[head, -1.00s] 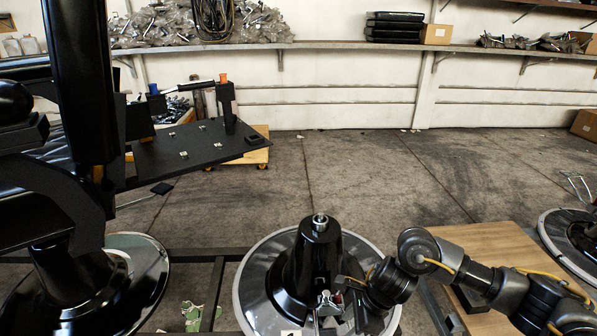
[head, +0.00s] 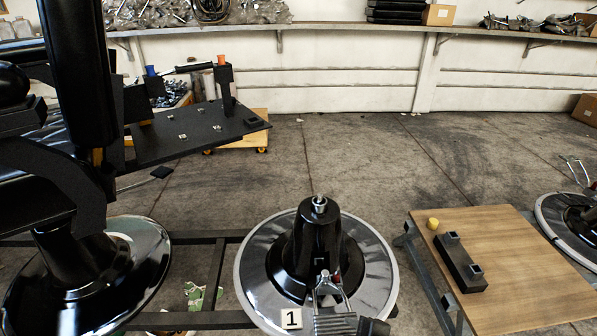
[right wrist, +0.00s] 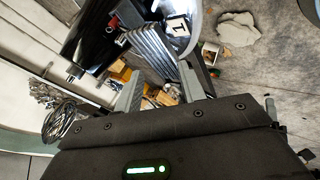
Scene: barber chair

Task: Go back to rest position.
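My right gripper (right wrist: 160,90) shows in the right wrist view with its two grey fingers apart and nothing between them. It is not in the head view. My left gripper is in neither view. The black chair base (head: 318,245) stands on a round chrome plate at the lower middle of the head view. Its pedal (head: 336,322) with a ribbed pad points toward me, and a white "1" label (head: 291,318) lies beside it. In the right wrist view the ribbed pad (right wrist: 152,50) lies beyond my fingers, apart from them.
A wooden table (head: 520,260) at the right holds a black two-socket block (head: 460,262) and a yellow cap (head: 433,223). A black barber chair (head: 75,130) with a dark tray (head: 195,135) stands at the left. Open floor (head: 345,150) lies behind the base.

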